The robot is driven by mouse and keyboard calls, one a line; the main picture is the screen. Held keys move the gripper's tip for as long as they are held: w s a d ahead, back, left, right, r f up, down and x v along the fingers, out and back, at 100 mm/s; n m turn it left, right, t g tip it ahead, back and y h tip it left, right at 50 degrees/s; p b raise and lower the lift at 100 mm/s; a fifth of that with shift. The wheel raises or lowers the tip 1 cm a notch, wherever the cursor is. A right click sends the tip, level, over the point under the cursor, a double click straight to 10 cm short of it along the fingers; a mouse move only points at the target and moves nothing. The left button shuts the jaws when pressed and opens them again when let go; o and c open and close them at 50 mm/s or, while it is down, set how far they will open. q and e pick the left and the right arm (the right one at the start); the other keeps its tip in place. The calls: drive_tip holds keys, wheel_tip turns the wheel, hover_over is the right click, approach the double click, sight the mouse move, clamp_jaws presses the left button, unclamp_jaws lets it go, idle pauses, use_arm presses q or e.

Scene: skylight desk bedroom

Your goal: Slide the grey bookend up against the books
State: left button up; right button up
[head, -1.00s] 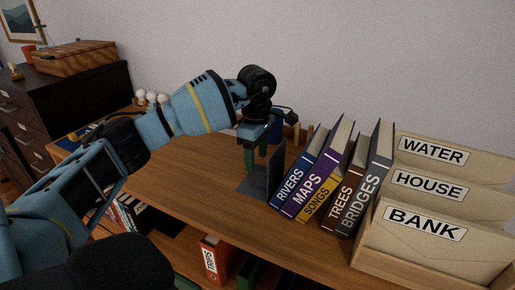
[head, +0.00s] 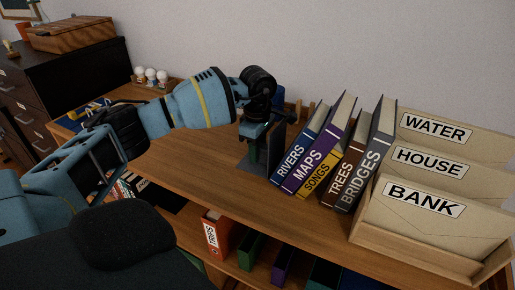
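The grey bookend (head: 276,145) stands on the desk at the left end of the book row, its flat base (head: 252,166) reaching out to the left. Its upright plate is very close to the RIVERS book (head: 291,158); whether they touch I cannot tell. The books MAPS (head: 312,160), SONGS (head: 314,183), TREES (head: 341,178) and BRIDGES (head: 363,172) follow, leaning right. My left gripper (head: 256,153) points down over the base, on the plate's left side. My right gripper is out of view.
A wooden box of envelopes (head: 412,251) labelled WATER, HOUSE and BANK stands right of the books. Small figurines (head: 150,75) stand at the desk's back left. A shelf below holds binders, one red (head: 214,236). The desk (head: 195,160) is clear left of the bookend.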

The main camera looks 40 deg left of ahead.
use_arm(q)
clamp_jaws()
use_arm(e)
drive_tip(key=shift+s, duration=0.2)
use_arm(q)
drive_tip(key=shift+d, duration=0.35)
